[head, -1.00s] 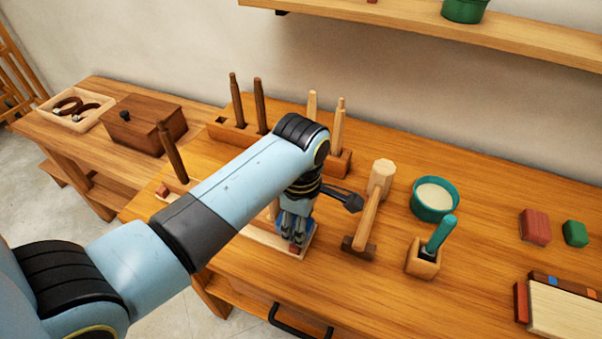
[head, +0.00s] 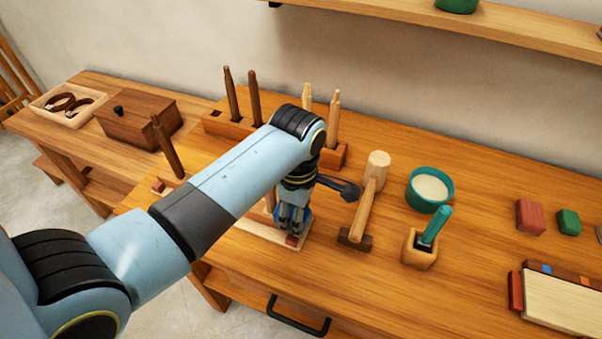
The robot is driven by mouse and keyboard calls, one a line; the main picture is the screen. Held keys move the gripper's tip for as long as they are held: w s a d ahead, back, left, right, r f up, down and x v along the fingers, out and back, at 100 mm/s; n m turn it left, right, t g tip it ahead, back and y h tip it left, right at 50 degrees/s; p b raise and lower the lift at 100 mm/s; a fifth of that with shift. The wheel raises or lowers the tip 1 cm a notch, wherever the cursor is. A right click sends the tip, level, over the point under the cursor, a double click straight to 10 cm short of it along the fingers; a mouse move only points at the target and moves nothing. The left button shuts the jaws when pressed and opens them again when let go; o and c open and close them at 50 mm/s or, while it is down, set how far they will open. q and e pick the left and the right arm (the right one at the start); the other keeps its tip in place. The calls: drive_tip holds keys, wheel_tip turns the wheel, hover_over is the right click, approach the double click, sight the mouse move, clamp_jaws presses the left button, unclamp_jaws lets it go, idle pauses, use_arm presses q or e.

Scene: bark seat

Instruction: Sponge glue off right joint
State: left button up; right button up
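My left gripper (head: 291,226) points down over the right end of a pale wooden rail (head: 252,232) on the bench. A small red block (head: 292,240) shows at that end, just below the fingertips. Bits of blue show around the fingers; I cannot tell whether this is a held sponge or part of the gripper. The right joint is hidden behind the gripper. A dark post (head: 167,148) stands tilted at the left, near another small red block (head: 158,187). My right gripper is out of view.
A mallet (head: 368,200), a teal bowl of pale contents (head: 430,190) and a wooden pot (head: 419,249) with a teal-handled tool stand right of the gripper. A rack (head: 228,127) of posts stands behind. Red (head: 530,216) and green (head: 569,222) blocks lie farther right.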

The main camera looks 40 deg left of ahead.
use_arm(q)
drive_tip(key=shift+s+d, duration=0.1)
drive_tip(key=shift+s, duration=0.15)
drive_tip(key=shift+w+a+f+b, duration=0.1)
drive_tip(key=shift+w+a+b, duration=0.1)
drive_tip(key=shift+w, duration=0.3)
drive_tip(key=shift+w+a+b, duration=0.1)
drive_tip(key=shift+w+b, duration=0.05)
drive_tip(key=shift+w, duration=0.35)
drive_tip(key=shift+s+d+p, duration=0.15)
drive_tip(key=shift+s+p, duration=0.05)
drive_tip(key=shift+s, duration=0.4)
drive_tip(key=shift+s+d+p, duration=0.15)
drive_tip(key=shift+s, duration=0.45)
drive_tip(key=shift+w+r, duration=0.2)
drive_tip(key=shift+r, duration=2.9)
drive_tip(key=shift+s, duration=0.1)
